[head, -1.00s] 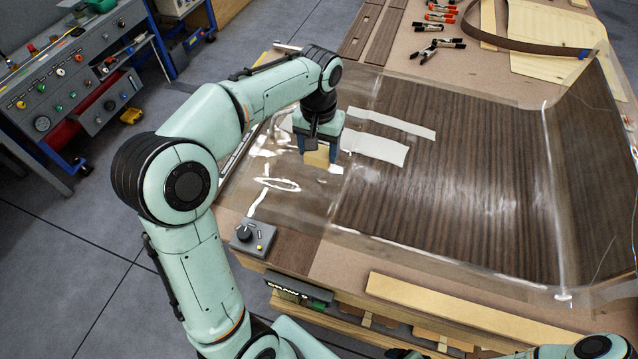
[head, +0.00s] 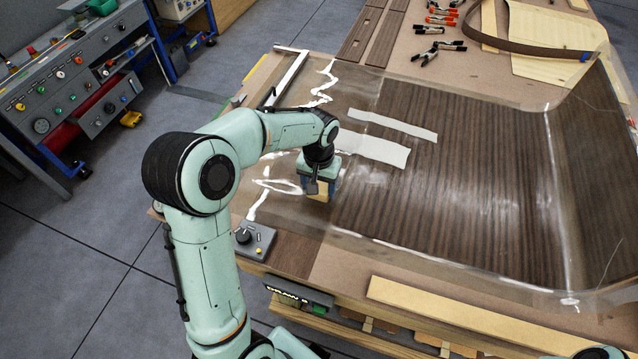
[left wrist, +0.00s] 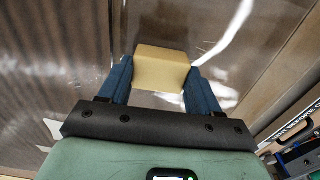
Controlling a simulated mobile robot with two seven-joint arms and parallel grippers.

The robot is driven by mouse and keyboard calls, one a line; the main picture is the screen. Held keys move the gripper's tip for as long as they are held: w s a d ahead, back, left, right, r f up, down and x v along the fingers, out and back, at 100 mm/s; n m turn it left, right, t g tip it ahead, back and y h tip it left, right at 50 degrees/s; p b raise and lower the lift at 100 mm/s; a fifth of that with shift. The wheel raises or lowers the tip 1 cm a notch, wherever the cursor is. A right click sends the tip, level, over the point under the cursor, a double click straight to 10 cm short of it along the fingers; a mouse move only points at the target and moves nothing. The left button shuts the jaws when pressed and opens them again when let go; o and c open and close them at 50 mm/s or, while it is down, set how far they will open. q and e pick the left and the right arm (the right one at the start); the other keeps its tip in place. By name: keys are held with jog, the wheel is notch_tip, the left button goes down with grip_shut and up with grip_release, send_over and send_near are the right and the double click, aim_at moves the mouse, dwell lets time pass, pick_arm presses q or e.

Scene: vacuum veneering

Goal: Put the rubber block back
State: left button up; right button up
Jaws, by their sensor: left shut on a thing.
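The rubber block (head: 319,191) is a pale yellow block held in my left gripper (head: 322,187), over the clear film at the left part of the table. The left wrist view shows the block (left wrist: 162,68) between the two blue fingers of the left gripper (left wrist: 158,80). The gripper is shut on it. I cannot tell whether the block touches the film. My right gripper is not in view; only a bit of my right arm shows at the bottom right edge.
Dark striped veneer (head: 440,190) lies under the film, with pale strips (head: 372,147) on it. A small control box (head: 254,241) with a black knob stands at the table's near left corner. Several clamps (head: 438,50) lie at the back. A pale wood board (head: 450,315) lies along the near edge.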

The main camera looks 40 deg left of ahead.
pick_arm(q)
jog(key=shift+f, duration=0.1)
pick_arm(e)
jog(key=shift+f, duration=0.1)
pick_arm(q)
jog(key=o, duration=1.2)
jog(key=shift+c, duration=0.2)
jog(key=shift+w+r, duration=0.1)
jog(key=shift+r, duration=0.15)
notch_tip(320, 180, up, 12)
jog(key=p, duration=0.1)
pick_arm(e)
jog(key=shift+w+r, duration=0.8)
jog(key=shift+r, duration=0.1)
pick_arm(q)
jog(key=shift+f, duration=0.15)
